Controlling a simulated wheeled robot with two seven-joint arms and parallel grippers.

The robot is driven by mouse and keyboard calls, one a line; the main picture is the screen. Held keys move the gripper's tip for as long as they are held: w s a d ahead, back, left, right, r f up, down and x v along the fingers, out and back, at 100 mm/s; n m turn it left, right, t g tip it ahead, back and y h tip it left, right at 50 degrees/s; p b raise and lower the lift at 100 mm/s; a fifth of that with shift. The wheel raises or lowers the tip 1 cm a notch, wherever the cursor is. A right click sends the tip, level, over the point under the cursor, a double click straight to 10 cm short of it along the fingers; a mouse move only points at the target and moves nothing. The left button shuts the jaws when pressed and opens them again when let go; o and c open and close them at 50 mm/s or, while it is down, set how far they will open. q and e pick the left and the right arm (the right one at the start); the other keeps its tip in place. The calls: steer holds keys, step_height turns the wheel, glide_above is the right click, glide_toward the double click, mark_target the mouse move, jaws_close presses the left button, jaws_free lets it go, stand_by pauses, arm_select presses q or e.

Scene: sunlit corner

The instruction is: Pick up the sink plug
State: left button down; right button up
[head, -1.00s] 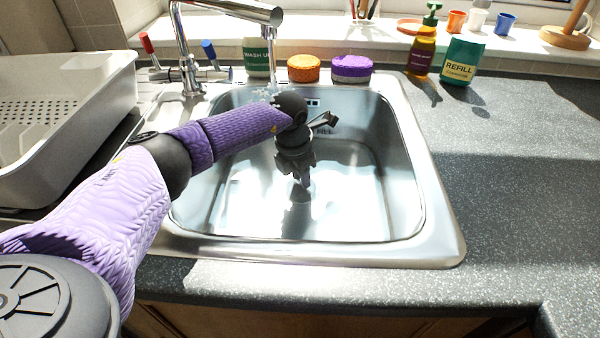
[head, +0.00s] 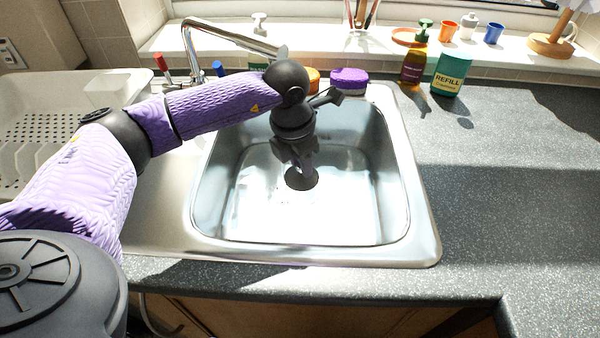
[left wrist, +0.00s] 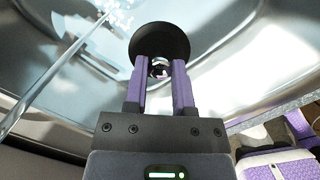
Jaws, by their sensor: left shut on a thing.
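The sink plug is a round black disc (left wrist: 160,40) with a small shiny grip on top. In the left wrist view, my left gripper (left wrist: 160,68) has its purple-padded fingers closed on that grip. In the head view, my left gripper (head: 299,160) points down inside the steel sink (head: 345,205), and the plug's dark disc (head: 301,181) shows under the fingertips. The disc seems to hang above the sink floor, though the exact gap is hard to tell. My right gripper is in neither view.
The chrome tap (head: 230,36) reaches over the sink's back; a water stream (left wrist: 50,76) shows in the left wrist view. A dish rack (head: 50,110) is left. The right worktop is clear.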

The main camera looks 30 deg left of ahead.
arm_select(q)
steer(key=shift+r, duration=0.55)
step_height(320, 180, up, 6)
steer(key=p, duration=0.5)
steer(key=shift+p, duration=0.3)
steer(key=shift+f, duration=0.1)
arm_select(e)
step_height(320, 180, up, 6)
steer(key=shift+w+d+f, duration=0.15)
